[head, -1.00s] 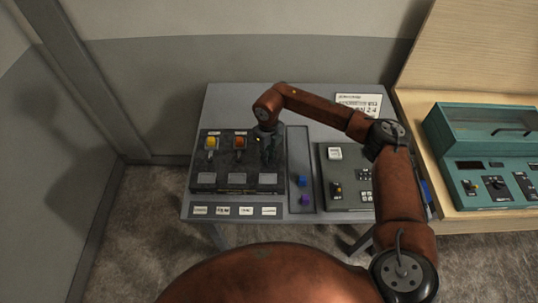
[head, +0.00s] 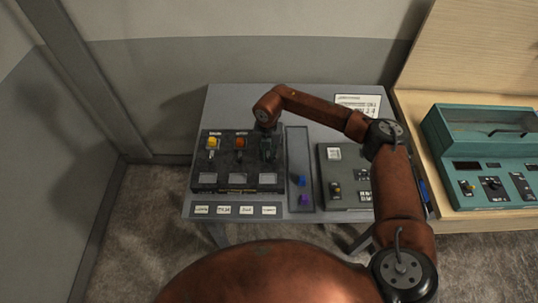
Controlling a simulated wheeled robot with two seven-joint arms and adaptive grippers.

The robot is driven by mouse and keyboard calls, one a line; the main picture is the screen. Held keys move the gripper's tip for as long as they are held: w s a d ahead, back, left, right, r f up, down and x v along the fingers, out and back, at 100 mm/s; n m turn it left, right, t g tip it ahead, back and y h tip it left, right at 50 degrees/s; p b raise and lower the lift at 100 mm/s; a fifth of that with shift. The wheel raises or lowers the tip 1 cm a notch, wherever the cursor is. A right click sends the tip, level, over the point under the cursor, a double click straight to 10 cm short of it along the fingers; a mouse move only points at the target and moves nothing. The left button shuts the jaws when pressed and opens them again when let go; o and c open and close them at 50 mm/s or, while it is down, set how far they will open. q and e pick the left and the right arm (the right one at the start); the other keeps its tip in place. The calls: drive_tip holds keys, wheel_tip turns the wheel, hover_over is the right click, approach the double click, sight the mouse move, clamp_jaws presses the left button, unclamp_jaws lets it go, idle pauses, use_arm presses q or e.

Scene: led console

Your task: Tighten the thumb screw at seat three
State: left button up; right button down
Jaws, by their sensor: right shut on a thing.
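A dark console block (head: 238,180) stands on the left part of a grey table. It carries a yellow module (head: 213,143) at the left seat and an orange-red module (head: 239,143) at the middle seat. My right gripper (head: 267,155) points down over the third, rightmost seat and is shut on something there. The gripper hides the thumb screw and most of that seat, so I cannot see how the screw sits. My left gripper is not in view.
A grey tray (head: 299,150) beside the console holds a blue block (head: 301,181) and a purple block (head: 305,200). Right of it is a dark panel (head: 345,195) with switches. Paper labels (head: 237,210) line the table's front. A teal device (head: 490,150) stands on a wooden bench.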

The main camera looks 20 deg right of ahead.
sight(268, 159)
drive_tip(key=shift+w+r+m, duration=0.15)
drive_tip(key=shift+r+m, duration=0.1)
drive_tip(key=shift+m, duration=0.45)
drive_tip(key=c, duration=2.2)
unclamp_jaws()
drive_tip(key=o, duration=0.4)
drive_tip(key=shift+f, duration=0.15)
drive_tip(key=shift+o, duration=0.2)
wheel_tip(268, 159, up, 12)
